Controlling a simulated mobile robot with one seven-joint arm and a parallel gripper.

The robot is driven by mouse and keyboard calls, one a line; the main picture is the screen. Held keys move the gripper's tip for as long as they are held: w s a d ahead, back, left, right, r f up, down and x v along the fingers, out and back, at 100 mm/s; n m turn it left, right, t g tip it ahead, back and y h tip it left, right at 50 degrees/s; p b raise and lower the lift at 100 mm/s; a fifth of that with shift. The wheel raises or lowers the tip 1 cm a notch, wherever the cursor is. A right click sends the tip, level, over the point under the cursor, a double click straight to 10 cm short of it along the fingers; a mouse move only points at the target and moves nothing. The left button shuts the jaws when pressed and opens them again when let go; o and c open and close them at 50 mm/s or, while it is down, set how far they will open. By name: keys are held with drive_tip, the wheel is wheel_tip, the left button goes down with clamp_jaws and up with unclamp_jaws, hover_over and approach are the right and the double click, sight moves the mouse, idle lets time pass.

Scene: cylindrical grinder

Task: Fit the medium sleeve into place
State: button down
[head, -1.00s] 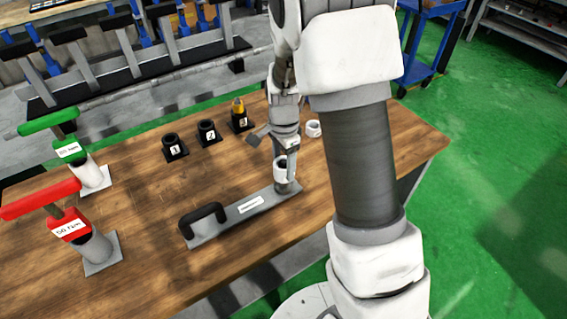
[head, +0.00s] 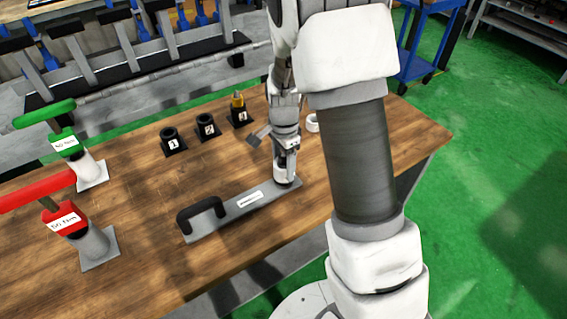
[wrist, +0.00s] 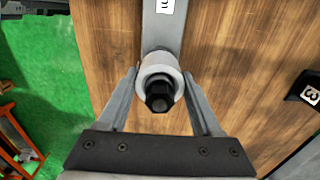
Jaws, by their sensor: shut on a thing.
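A white sleeve (wrist: 158,68) is between the fingers of my gripper (wrist: 161,80), which is shut on it. In the wrist view the sleeve surrounds a black hex-headed post (wrist: 159,99). The post stands at one end of a grey bar fixture (wrist: 161,28) that has a black handle (head: 202,210) at its other end. In the head view my gripper (head: 285,162) is low over the right end of the fixture and partly hides the sleeve (head: 281,172). Whether the sleeve is fully seated cannot be told.
Another white ring (head: 312,122) lies right of my arm. Black holders numbered 1 (head: 172,142), 2 (head: 207,127) and 3 (head: 239,115) stand behind; the third holds a yellow piece. Green (head: 64,141) and red-handled (head: 68,222) tools stand left. The wooden tabletop between is clear.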

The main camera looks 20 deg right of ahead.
drive_tip(key=shift+f+b, duration=0.45)
drive_tip(key=shift+f, duration=0.25)
unclamp_jaws()
wheel_tip(320, 180, up, 18)
drive_tip(key=p, duration=0.2)
drive_tip(key=shift+f, duration=0.2)
drive_tip(key=s+r+n+t, duration=0.2)
drive_tip(key=s+r+n, duration=0.2)
drive_tip(key=s+n, duration=0.3)
drive_tip(key=s+r+n+t, duration=0.3)
drive_tip(key=s+r+n, duration=0.2)
drive_tip(key=s, duration=0.8)
drive_tip(key=shift+s+n+t, duration=0.25)
drive_tip(key=shift+n+t, duration=0.05)
drive_tip(key=shift+n, duration=0.9)
